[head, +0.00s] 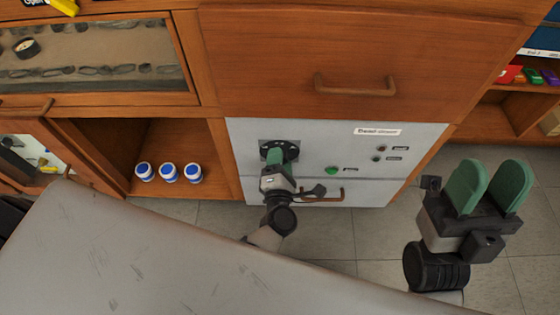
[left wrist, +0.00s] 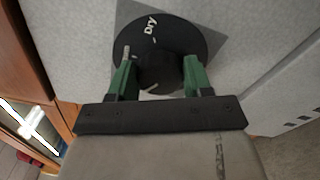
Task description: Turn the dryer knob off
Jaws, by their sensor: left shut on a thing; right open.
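The dryer knob (head: 292,150) is a black round dial on the upper left of the light grey panel (head: 320,135). In the left wrist view the dial (left wrist: 186,35) carries the word "Dry" and white marks. My left gripper (head: 274,157) reaches the knob from the front. In the left wrist view its green fingers (left wrist: 159,75) sit on either side of the knob's raised black middle and are shut on it. The fingers hide part of the dial in the head view. My right gripper (head: 488,187) is open and empty, off to the right, away from the panel.
A green button (head: 331,170) and two small indicators (head: 379,153) are on the panel right of the knob. A drawer handle (head: 355,86) is above, another handle (head: 325,196) below. Several blue-and-white jars (head: 168,173) stand in the left shelf. A grey surface (head: 130,260) fills the foreground.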

